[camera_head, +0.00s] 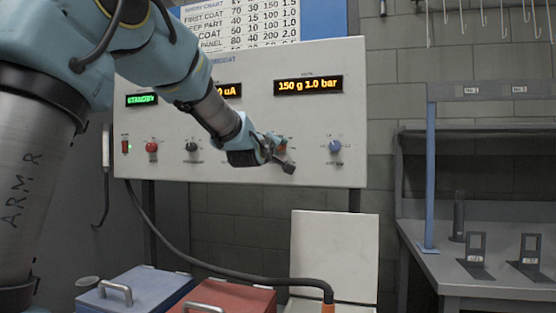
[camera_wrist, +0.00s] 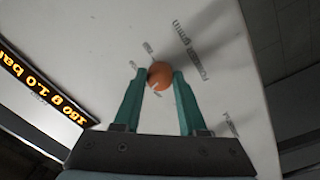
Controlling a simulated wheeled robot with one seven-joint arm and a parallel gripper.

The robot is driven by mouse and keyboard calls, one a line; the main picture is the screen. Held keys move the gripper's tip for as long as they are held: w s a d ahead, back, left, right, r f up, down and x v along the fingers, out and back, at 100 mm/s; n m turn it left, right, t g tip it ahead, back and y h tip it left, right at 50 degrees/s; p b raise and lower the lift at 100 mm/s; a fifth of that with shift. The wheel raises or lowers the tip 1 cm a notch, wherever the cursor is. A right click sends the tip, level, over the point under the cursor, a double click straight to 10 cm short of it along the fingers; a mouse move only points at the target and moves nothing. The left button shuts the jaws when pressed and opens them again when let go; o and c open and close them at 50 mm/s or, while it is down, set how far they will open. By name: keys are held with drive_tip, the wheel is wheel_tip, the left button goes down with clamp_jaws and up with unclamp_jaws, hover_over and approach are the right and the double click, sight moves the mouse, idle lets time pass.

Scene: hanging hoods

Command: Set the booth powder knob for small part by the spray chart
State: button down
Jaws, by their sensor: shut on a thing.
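In the wrist view my gripper (camera_wrist: 160,78) has its two green fingers on either side of a round orange knob (camera_wrist: 161,74), shut on it. A label beside it appears to read powder g/min. In the head view my gripper (camera_head: 281,157) reaches the right half of the white booth panel (camera_head: 240,170) and largely hides this knob. The amber display (camera_head: 308,86) above reads 150 g 1.0 bar. The spray chart (camera_head: 240,28) shows rows of numbers at the top, partly cut off and hidden by my arm; I cannot make out a small part row.
A blue knob (camera_head: 335,146) sits right of my gripper; a dark knob (camera_head: 191,146) and a red knob (camera_head: 152,147) sit left. A green display (camera_head: 142,99) reads standby. Below stand a blue box (camera_head: 150,290), a red box (camera_head: 235,298) and a hose (camera_head: 235,273).

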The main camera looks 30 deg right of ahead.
drive_tip(key=n+b, duration=0.4)
drive_tip(key=shift+f+n, duration=0.25)
drive_tip(key=shift+n, duration=0.15)
drive_tip(key=shift+d+r+n+t+y+b, duration=0.1)
drive_tip(key=shift+r+n+y+b, duration=0.1)
drive_tip(key=shift+n+b, duration=1.5)
drive_tip(key=shift+a+r+n+t+y+b, duration=0.15)
drive_tip(key=shift+n+b, duration=0.8)
drive_tip(key=shift+n, duration=1.55)
drive_tip(key=shift+d+r+n+t+y+b, duration=0.15)
drive_tip(key=shift+n+y+b, duration=0.1)
drive_tip(key=shift+n+b, duration=1.45)
drive_tip(key=shift+f+n+p, duration=0.1)
drive_tip(key=shift+n+p, duration=0.3)
drive_tip(key=shift+n, duration=0.2)
drive_tip(key=shift+c, duration=2.3)
unclamp_jaws()
